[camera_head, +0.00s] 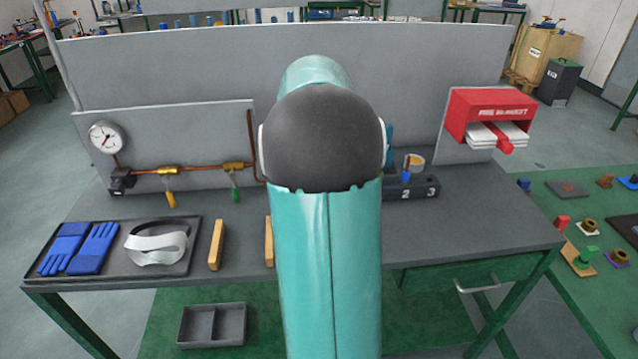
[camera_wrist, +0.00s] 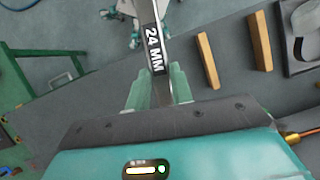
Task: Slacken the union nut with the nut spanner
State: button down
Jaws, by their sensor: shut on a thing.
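A dark flat spanner marked "24 MM" (camera_wrist: 152,40) runs up and away from my gripper (camera_wrist: 159,88) in the wrist view. My gripper's pale green fingers are shut on it. The spanner's far end leaves the top of the picture, so its jaw is not seen. In the head view my arm hides the gripper, the spanner and the middle of the bench. A copper pipe (camera_head: 203,170) with two brass valves runs along the back panel and goes behind my arm. I cannot make out the union nut. Some brass and copper pipework (camera_wrist: 299,136) shows at the wrist view's right edge.
On the grey bench (camera_head: 455,225) are two wooden blocks (camera_head: 216,245), a tray (camera_head: 110,268) with blue gloves and a visor, and a numbered holder (camera_head: 415,188). A pressure gauge (camera_head: 106,137) is at left, a red box (camera_head: 490,115) at right. The bench's front right is clear.

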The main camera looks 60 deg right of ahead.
jog(key=w+a+m+t, duration=0.3)
jog(key=w+a+m, duration=0.4)
jog(key=w, duration=0.6)
jog(key=shift+a+m+t, duration=0.3)
jog(key=shift+a+m, duration=0.1)
jog(key=shift+m, duration=0.7)
jog(key=shift+r, duration=0.1)
jog(key=s+d, duration=0.1)
jog(key=d, duration=0.6)
jog(key=shift+s+d, duration=0.15)
jog(key=shift+s, duration=0.25)
jog(key=shift+d, duration=0.25)
jog(key=shift+s+d, duration=0.2)
jog(key=shift+d, duration=0.5)
jog(key=shift+s+d, duration=0.2)
jog(key=shift+d, duration=0.45)
jog(key=shift+s, duration=0.1)
